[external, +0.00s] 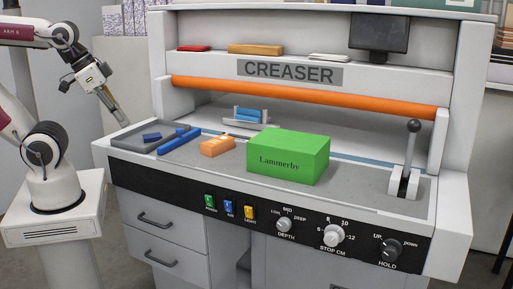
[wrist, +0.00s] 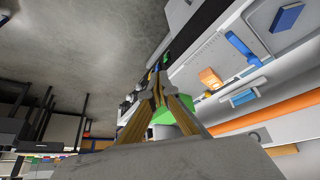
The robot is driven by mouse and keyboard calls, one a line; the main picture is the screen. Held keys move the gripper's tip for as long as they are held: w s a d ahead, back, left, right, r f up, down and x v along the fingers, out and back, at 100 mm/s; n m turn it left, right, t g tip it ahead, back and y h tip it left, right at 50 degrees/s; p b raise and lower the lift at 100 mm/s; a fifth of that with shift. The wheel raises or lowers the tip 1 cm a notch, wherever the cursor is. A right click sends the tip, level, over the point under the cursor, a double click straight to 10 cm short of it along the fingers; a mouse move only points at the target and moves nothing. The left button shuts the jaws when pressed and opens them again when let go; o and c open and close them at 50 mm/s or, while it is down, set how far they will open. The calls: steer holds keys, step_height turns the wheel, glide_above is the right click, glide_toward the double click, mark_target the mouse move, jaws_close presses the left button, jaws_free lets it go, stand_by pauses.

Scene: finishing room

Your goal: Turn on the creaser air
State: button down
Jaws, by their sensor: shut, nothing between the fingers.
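The creaser (external: 290,72) is a white bench machine with a black front panel. On the panel's left are three rocker switches: a green one (external: 210,202), a blue one (external: 229,208) and a yellow one (external: 249,213). The small label under the blue switch seems to read AIR; its on or off position is too small to tell. My gripper (external: 124,121) is shut and empty, left of the creaser, above and away from the switches. In the wrist view its fingers (wrist: 158,88) come together, covering part of the panel.
Right of the switches are the depth (external: 284,225), stop (external: 334,236) and hold (external: 389,249) knobs. A lever (external: 412,150) stands at the right. A green box (external: 289,157), an orange block (external: 217,146) and a grey tray (external: 135,140) are on the bench. Drawers (external: 160,240) sit below.

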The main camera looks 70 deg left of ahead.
steer(key=w+d+f+m+y, duration=0.1)
steer(key=w+d+f+m, duration=0.3)
steer(key=m, duration=0.5)
steer(key=w+d+f+m+g+y, duration=0.1)
steer(key=w+d+f+m, duration=0.3)
steer(key=w+f+m, duration=0.4)
steer(key=w+d+f+m+g+y, duration=0.1)
steer(key=w+d+f+m, duration=0.3)
steer(key=w+f+m, duration=0.3)
steer(key=w+m, duration=0.1)
steer(key=m, duration=0.1)
steer(key=shift+w+m+y, duration=0.3)
steer(key=shift+m, duration=0.1)
stand_by(0.3)
steer(key=shift+d, duration=0.1)
steer(key=shift+f, duration=0.15)
